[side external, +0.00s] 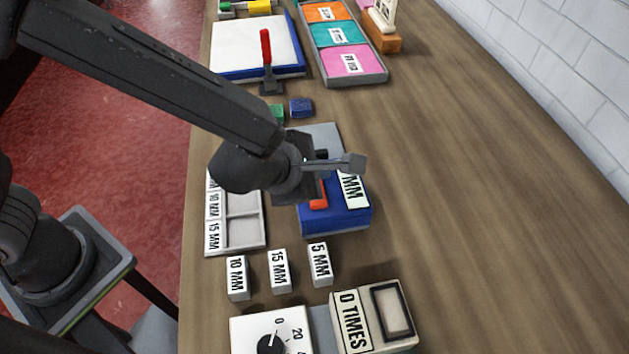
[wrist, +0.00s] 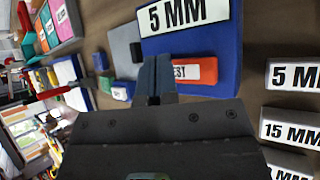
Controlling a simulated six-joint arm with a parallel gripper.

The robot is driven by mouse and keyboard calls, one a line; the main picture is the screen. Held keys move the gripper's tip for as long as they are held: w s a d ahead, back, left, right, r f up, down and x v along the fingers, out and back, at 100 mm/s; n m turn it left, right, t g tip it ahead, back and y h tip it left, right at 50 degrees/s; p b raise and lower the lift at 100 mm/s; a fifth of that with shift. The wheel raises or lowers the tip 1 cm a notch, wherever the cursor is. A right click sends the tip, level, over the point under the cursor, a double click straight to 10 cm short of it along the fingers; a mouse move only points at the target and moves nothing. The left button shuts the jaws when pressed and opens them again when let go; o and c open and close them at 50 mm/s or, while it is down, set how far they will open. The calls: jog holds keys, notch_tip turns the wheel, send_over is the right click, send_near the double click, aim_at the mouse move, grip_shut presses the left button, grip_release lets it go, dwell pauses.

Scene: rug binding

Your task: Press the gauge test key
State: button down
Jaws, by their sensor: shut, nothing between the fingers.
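The gauge is a blue block (side external: 336,220) with a white "5 MM" label (side external: 352,190); it also shows in the wrist view (wrist: 222,85). Its orange-red test key (wrist: 205,70) shows the letters "EST", with its left end hidden behind my fingers. In the side view the key (side external: 319,201) is partly covered by my gripper housing. My gripper (side external: 355,163) is shut and empty, its fingers pointing out over the gauge. In the wrist view the closed fingertips (wrist: 155,62) overlap the key's left end; whether they touch it I cannot tell.
White 10 MM (side external: 237,278), 15 MM (side external: 280,271) and 5 MM (side external: 320,264) blocks stand nearer the camera. A grey tray (side external: 243,232) lies left of the gauge. A "0 TIMES" box (side external: 372,317) and dial (side external: 271,335) stand in front. The right side of the bench is clear.

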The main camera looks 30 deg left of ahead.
jog(key=shift+r, duration=0.15)
jog(key=shift+r, duration=2.5)
jog(key=shift+a, duration=0.1)
jog(key=s+a+r+n+g+y, duration=0.1)
jog(key=s+a+r+n, duration=0.2)
jog(key=a+n, duration=0.8)
jog(key=s+a+r+n+g+y, duration=0.15)
jog(key=a+r+n, duration=0.35)
jog(key=n, duration=0.9)
jog(key=s+a+n, duration=0.3)
jog(key=s+n, duration=0.2)
jog(key=n, duration=0.6)
jog(key=s+a+n+h, duration=0.1)
jog(key=s+a+n, duration=0.2)
jog(key=n, duration=0.7)
jog(key=shift+s+a+f+n+g, duration=0.2)
jog(key=shift+s+n+g, duration=0.25)
jog(key=shift+s, duration=0.75)
